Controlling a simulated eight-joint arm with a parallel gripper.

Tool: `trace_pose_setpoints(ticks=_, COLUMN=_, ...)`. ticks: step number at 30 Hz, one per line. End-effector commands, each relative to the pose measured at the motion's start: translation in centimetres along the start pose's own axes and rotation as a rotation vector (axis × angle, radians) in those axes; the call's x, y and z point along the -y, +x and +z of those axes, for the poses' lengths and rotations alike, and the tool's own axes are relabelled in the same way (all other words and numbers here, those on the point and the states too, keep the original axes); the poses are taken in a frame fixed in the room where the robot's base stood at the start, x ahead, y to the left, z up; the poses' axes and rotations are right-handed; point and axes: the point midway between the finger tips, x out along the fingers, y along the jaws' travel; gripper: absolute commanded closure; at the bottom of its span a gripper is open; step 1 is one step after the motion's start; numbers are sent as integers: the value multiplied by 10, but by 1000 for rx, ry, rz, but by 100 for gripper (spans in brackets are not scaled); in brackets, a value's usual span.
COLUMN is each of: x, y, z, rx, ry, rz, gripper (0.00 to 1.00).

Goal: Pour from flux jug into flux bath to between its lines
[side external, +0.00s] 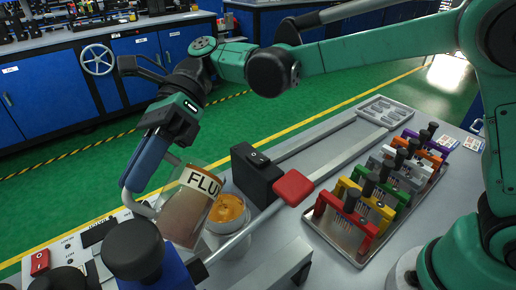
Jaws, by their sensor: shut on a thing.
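The flux jug (186,216) is a see-through vessel with a white label reading "FLU" and brownish liquid inside. My gripper (137,188) is shut on the jug at its left side, by the handle, and the grip itself is partly hidden. The jug leans with its top to the right, in front of and overlapping the flux bath (242,224). The bath is a pale round cup with orange liquid visible inside. I cannot make out its lines, nor any stream between jug and bath.
A black box (256,175) and a red block (293,187) stand right of the bath. A metal tray (349,254) holds several coloured clamp-like pieces. A dark-capped blue object (135,250) stands close in front of the jug. A grey tray (386,111) lies at the back.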

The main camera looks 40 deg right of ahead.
Motion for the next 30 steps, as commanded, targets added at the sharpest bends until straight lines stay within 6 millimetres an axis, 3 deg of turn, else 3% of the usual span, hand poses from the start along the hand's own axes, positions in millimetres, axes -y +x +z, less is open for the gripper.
trace_pose_setpoints(ticks=2, x=0, y=0, z=0, rx=-5, ry=0, rz=-3, gripper=100)
trace_pose_setpoints(ticks=7, x=-6, y=16, z=6, rx=-232, ry=-14, rz=-138, gripper=100)
trace_pose_setpoints(ticks=21, x=-11, y=30, z=9, rx=-486, ry=-17, rz=-292, gripper=100)
trace_pose_setpoints(ticks=30, x=-12, y=32, z=11, rx=-517, ry=-12, rz=-314, gripper=100)
